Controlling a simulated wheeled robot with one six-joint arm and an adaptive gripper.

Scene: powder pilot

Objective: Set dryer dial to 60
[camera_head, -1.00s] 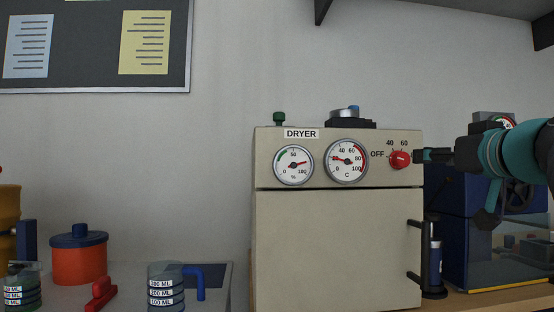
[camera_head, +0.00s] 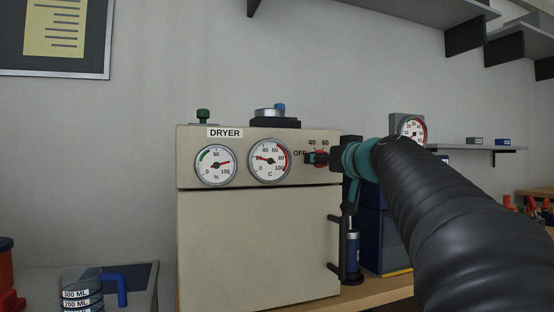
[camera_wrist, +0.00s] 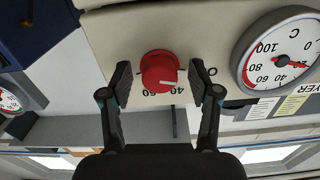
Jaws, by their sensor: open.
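The beige dryer (camera_head: 258,245) stands in the middle of the head view. Its red dial (camera_head: 320,164) is at the upper right of the front panel, beside the OFF, 40 and 60 marks, and partly hidden by my gripper (camera_head: 314,158). In the wrist view, which is upside down, the red dial (camera_wrist: 156,70) sits between the fingers of my open gripper (camera_wrist: 160,85). There is a gap on both sides, so neither finger appears to touch it. The dial's white line points toward the 40 mark.
Two gauges, a percent gauge (camera_head: 215,165) and a temperature gauge (camera_head: 270,160), are left of the dial. The dryer's dark handle (camera_head: 335,245) is below it. Blue equipment (camera_head: 385,240) stands to the right. A measuring cup (camera_head: 82,290) is at lower left.

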